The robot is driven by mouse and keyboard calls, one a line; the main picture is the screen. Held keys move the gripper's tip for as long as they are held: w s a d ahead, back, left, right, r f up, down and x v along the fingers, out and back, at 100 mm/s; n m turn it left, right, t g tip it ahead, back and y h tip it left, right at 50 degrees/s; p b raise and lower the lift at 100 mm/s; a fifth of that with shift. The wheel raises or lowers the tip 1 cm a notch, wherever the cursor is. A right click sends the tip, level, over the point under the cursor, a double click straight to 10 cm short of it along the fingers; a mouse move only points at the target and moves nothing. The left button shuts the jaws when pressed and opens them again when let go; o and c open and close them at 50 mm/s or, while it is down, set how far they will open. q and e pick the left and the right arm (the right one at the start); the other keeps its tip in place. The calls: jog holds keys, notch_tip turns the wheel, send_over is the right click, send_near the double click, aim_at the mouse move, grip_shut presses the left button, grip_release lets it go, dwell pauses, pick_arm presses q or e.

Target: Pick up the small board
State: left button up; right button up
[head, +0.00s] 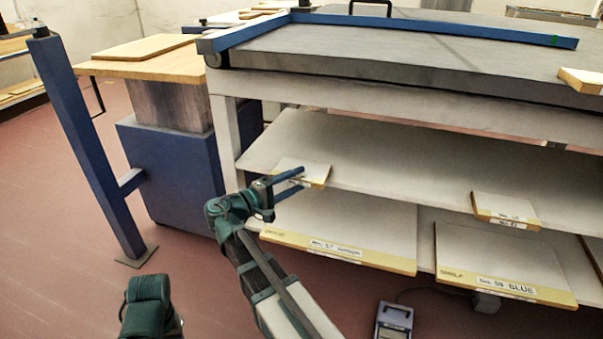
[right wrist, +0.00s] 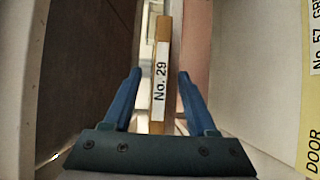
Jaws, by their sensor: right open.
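The small board (head: 317,171) lies on the upper shelf under the grey table, near its left front edge, with its yellow edge facing out. In the right wrist view the edge of the small board (right wrist: 158,112) carries a label reading "No. 29". My right gripper (head: 300,180) is open at this board; its blue fingers stand on either side of the edge in the right wrist view, with gaps to both. The near finger hides part of the board in the head view. The fingers of my left gripper do not show.
Another small board (head: 505,207) lies farther right on the same shelf (head: 400,172). Larger labelled boards, one at left (head: 340,228) and one at right (head: 490,257), lie on the shelf below. A blue post (head: 85,145) stands at left. A grey device (head: 393,320) is on the floor.

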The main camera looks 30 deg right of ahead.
grip_shut()
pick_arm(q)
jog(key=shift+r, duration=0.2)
pick_arm(e)
jog(key=shift+r, duration=0.2)
dwell(0.4)
